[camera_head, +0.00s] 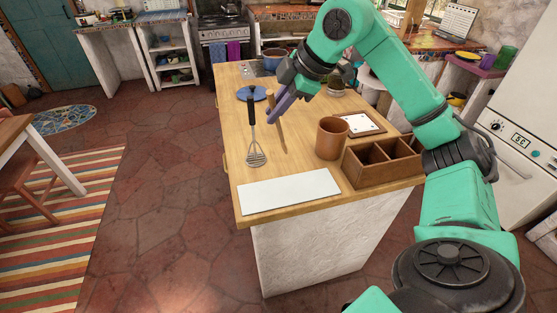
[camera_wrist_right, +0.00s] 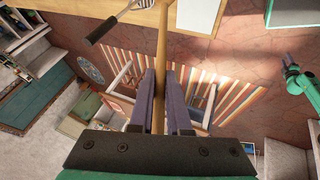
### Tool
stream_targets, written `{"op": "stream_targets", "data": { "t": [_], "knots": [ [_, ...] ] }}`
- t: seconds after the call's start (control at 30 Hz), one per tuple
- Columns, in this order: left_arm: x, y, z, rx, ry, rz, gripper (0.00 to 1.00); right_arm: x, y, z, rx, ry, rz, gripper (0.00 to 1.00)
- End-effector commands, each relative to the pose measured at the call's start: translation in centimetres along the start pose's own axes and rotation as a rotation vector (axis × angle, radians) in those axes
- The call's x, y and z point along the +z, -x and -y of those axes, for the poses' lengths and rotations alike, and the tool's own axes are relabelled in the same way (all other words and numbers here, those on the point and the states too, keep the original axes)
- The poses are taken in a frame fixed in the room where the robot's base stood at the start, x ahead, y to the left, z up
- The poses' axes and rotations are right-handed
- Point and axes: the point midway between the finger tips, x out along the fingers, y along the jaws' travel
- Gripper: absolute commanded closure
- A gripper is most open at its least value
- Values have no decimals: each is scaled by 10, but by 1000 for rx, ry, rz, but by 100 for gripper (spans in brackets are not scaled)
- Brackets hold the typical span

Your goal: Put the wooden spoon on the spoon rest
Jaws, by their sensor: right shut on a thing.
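My right gripper (camera_head: 276,116) has purple fingers and is shut on the wooden spoon (camera_head: 281,136), holding it steeply over the wooden counter. In the right wrist view the spoon's thin shaft (camera_wrist_right: 161,55) runs between the two fingers (camera_wrist_right: 160,100). I cannot tell whether its lower end touches the counter. A round blue dish (camera_head: 251,92), which looks like the spoon rest, lies near the counter's far left edge, beyond the gripper.
A masher with a black handle (camera_head: 251,112) stands left of the spoon. A brown cup (camera_head: 332,138), a divided wooden box (camera_head: 383,161) and a framed tile (camera_head: 362,124) are to the right. A white board (camera_head: 290,190) lies at the near edge. A pot (camera_head: 275,58) stands at the back.

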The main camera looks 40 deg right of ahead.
Motion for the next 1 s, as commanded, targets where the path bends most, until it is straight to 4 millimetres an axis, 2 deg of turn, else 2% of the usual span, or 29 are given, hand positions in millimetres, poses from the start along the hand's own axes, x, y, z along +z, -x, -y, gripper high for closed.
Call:
{"op": "stream_targets", "data": {
  "t": [0.03, 0.2, 0.5, 0.67, 0.7, 0.77, 0.8, 1.0],
  "knots": [
    [1, -10, 0, 0, 0, 0, 50, 11, -20, 9, -5, -1, 8, 100],
    [3, -22, 0, 0, 0, 1, 50, 30, -59, 26, -4, 2, 4, 100],
    [4, -33, 0, 0, 1, 1, 50, 48, -98, 41, -3, 2, 1, 100],
    [4, -31, 0, -1, 1, 2, 50, 48, -98, 41, -1, 3, -2, 100],
    [4, -31, 0, -1, 2, 2, 50, 48, -98, 41, -2, 2, -1, 81],
    [4, -31, 0, -1, 2, 2, 50, 48, -98, 41, -2, 2, -1, 58],
    [4, -31, 0, -1, 2, 2, 50, 48, -98, 41, -2, 2, -2, 55],
    [4, -31, 0, -1, 2, 2, 50, 47, -97, 41, -2, 2, -2, 55]
  ]
}}
